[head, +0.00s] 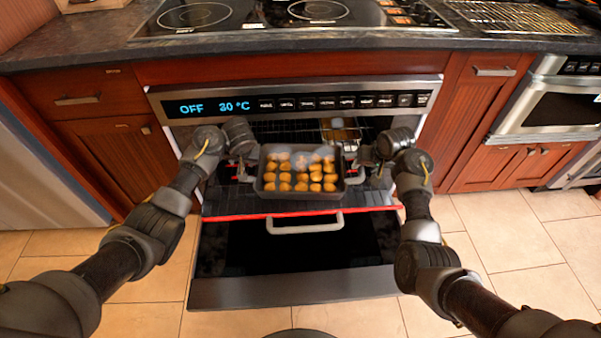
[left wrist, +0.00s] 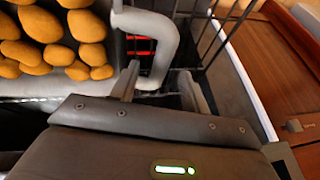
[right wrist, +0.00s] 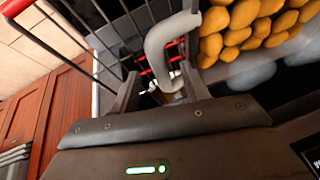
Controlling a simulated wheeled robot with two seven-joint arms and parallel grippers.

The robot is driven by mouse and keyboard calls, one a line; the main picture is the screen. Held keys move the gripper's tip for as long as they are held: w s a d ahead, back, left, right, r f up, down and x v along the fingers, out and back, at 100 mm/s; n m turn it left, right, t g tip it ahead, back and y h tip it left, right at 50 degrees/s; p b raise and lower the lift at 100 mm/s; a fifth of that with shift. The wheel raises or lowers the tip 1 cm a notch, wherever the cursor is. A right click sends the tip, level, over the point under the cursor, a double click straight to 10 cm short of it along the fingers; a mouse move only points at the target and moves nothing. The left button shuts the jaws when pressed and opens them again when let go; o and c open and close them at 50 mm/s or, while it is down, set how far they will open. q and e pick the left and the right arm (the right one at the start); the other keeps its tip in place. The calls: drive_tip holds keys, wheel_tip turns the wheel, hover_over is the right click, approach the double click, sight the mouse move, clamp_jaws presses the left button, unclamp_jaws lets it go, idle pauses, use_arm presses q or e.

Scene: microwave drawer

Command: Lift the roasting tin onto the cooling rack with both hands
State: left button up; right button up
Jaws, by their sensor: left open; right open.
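The grey roasting tin (head: 302,194), filled with several golden potatoes, sits on the pulled-out oven rack in front of the open oven. Grey loop handles stick out at both its ends; one shows in the left wrist view (left wrist: 162,45) and one in the right wrist view (right wrist: 160,45). My left gripper (head: 243,172) is open at the left handle, its fingers (left wrist: 160,86) on either side of the handle's lower end. My right gripper (head: 360,172) is open at the right handle, its fingers (right wrist: 162,88) likewise around the handle's end. The wire cooling rack (head: 515,17) lies on the counter at the far right.
The oven rack has a red front edge (head: 250,216), above the lowered oven door with its grey handle (head: 305,228). The control panel (head: 300,103) reads OFF and 30 °C. A cooktop (head: 260,30) lies above, left of the cooling rack. The tiled floor (head: 500,235) is clear at right.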

sight(362, 168)
use_arm(q)
drive_tip(key=shift+x, duration=3.1)
use_arm(e)
drive_tip(key=shift+x, duration=3.1)
use_arm(q)
clamp_jaws()
use_arm(e)
clamp_jaws()
use_arm(q)
drive_tip(key=shift+w+r, duration=0.1)
drive_tip(key=shift+r, duration=0.15)
use_arm(e)
drive_tip(key=shift+w+r, duration=0.1)
drive_tip(key=shift+r, duration=0.2)
